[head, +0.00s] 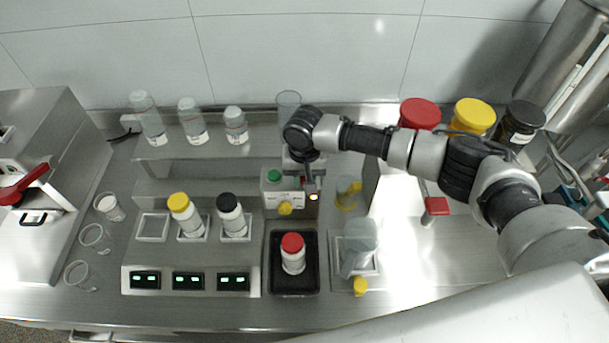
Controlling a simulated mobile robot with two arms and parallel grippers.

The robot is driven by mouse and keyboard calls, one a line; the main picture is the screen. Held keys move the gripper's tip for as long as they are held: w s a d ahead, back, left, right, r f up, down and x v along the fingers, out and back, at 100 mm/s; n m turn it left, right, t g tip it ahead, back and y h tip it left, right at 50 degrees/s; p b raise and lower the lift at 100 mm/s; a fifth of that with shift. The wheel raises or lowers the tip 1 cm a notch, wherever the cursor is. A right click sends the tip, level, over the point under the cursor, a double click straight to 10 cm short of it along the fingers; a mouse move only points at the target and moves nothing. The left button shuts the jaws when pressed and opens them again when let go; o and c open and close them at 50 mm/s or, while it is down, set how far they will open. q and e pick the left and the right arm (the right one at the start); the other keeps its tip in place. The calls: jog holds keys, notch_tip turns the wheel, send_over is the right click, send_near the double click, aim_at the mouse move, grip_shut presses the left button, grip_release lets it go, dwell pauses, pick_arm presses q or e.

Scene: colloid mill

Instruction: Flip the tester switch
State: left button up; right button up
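The tester appears to be a small pale box (283,190) at the middle of the bench, with a green button (273,175) on top and a yellow knob (285,208) on its front. A small orange light (313,196) glows at its right side. My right gripper (310,178) reaches down from above at the box's right end, close to the light. The wrist hides part of the box, and I cannot make out a switch or whether the gripper touches it. The fingers are too small to tell open from shut. My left gripper is not in view.
A red-capped bottle (293,257) stands in a black tray (293,289) in front of the box. Yellow-capped (184,214) and black-capped (231,215) bottles stand to the left. A clear bag-like container (358,245) stands at the right. Clear bottles (190,122) line the back shelf.

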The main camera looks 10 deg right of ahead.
jog(key=shift+r, duration=0.1)
jog(key=shift+c, duration=0.7)
jog(key=shift+w+r+g+p, duration=0.1)
jog(key=shift+r+g+p, duration=0.1)
jog(key=shift+g+p, duration=0.4)
jog(key=shift+w+g+y, duration=0.15)
jog(key=shift+g+y, duration=0.15)
jog(key=shift+g, duration=0.4)
jog(key=shift+w+g, duration=0.1)
jog(key=shift+g, duration=0.5)
jog(key=o, duration=0.9)
jog(key=shift+d, duration=0.1)
